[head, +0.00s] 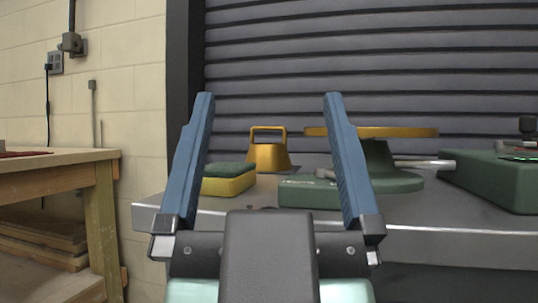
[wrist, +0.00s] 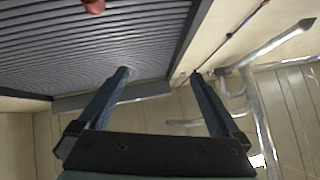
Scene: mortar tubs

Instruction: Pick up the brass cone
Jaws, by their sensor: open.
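A brass-coloured, tapering piece with a loop on top (head: 269,157) stands upright on the grey bench in the head view. It is the thing that best fits the brass cone. My gripper (head: 268,97) is open and empty, its two blue fingers spread wide and pointing up. In the head view the brass piece shows between the fingers, beyond them and apart from them. My gripper also shows in the wrist view (wrist: 160,73), where neither the brass piece nor the bench can be seen.
The grey bench (head: 460,220) also bears a yellow and green sponge-like block (head: 228,185), a green device with a round yellow top (head: 400,132), and a green box (head: 495,180) at right. A wooden table (head: 60,160) stands left. A slatted shutter (head: 370,60) closes the back.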

